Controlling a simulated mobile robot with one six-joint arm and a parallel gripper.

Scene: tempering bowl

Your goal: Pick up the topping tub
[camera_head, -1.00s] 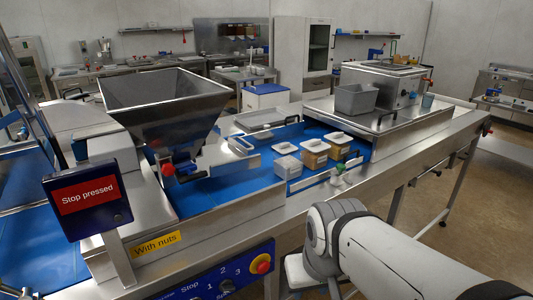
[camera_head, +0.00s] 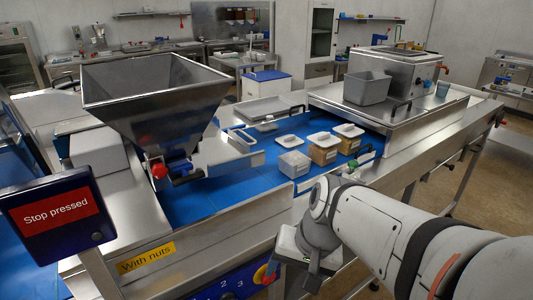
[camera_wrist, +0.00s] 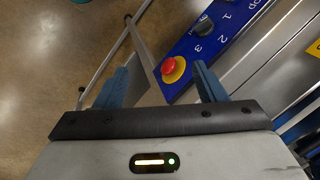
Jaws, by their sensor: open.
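Three small tubs with white lids stand in a row on the blue belt in the head view: one with pale contents (camera_head: 294,163), one with brown contents (camera_head: 323,153) and one with yellowish-brown contents (camera_head: 349,142). I cannot tell which is the topping tub. My gripper (camera_wrist: 161,82) is open and empty in the wrist view, its blue fingers spread apart above the floor near the control panel. In the head view, my wrist is in front of the machine's near side, lower than the tubs and apart from them; the fingertips are not clear there. No tub shows in the wrist view.
A metal hopper (camera_head: 155,95) stands over the belt (camera_head: 205,195) at left. A grey bin (camera_head: 366,87) sits on the raised deck at right. A red stop button (camera_wrist: 173,69) on the blue panel is close to my gripper. A "Stop pressed" screen (camera_head: 52,212) stands front left.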

